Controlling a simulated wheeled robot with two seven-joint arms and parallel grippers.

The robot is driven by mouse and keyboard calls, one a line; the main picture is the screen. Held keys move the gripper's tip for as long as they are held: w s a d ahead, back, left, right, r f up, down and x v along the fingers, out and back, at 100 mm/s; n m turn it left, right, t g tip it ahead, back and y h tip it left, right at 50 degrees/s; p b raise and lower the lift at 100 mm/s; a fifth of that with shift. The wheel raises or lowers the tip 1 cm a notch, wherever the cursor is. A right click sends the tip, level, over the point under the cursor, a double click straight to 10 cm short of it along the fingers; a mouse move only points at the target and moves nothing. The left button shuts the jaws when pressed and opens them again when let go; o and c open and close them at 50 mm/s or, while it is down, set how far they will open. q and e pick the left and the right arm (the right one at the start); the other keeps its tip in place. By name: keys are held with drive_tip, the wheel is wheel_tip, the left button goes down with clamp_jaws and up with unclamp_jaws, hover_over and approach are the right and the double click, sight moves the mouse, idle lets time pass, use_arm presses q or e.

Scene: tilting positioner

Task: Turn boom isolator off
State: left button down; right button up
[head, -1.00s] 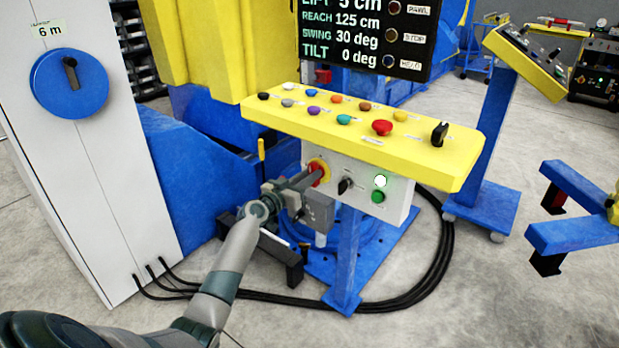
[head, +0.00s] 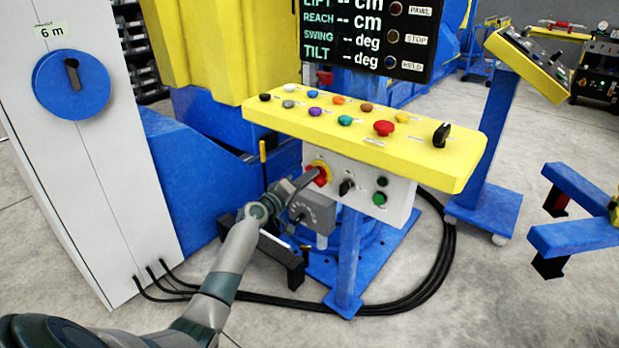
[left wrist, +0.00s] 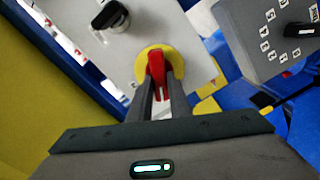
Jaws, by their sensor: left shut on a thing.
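The isolator is a red rotary handle (head: 321,176) on a yellow round plate, on the left of the white panel under the yellow console. In the left wrist view the red handle (left wrist: 157,70) stands between the finger ends, in front of its yellow plate (left wrist: 174,62). My left gripper (head: 319,178), also in the left wrist view (left wrist: 160,88), is shut on the handle. The display (head: 365,35) shows dashes for lift, reach, swing and tilt. The round lamp (head: 382,182) beside the isolator is dark. My right gripper is out of view.
The yellow console (head: 362,140) with several coloured buttons overhangs the isolator. A black knob (head: 346,187) and a green button (head: 379,199) sit to its right. A grey box (head: 316,212) with a dial is close below. Black cables (head: 400,304) lie on the floor.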

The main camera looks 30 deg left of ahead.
use_arm(q)
drive_tip(key=shift+f+n+p, duration=0.15)
drive_tip(key=shift+n+p, duration=0.2)
drive_tip(key=shift+n, duration=1.15)
drive_tip(key=shift+f+n+p, duration=0.1)
drive_tip(key=shift+n+p, duration=0.2)
drive_tip(key=shift+n, duration=1.2)
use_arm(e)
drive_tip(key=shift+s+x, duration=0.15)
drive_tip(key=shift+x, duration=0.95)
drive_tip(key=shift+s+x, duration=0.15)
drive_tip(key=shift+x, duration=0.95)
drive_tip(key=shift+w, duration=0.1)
use_arm(q)
drive_tip(key=c, duration=1.6)
unclamp_jaws()
drive_tip(key=shift+c, duration=0.2)
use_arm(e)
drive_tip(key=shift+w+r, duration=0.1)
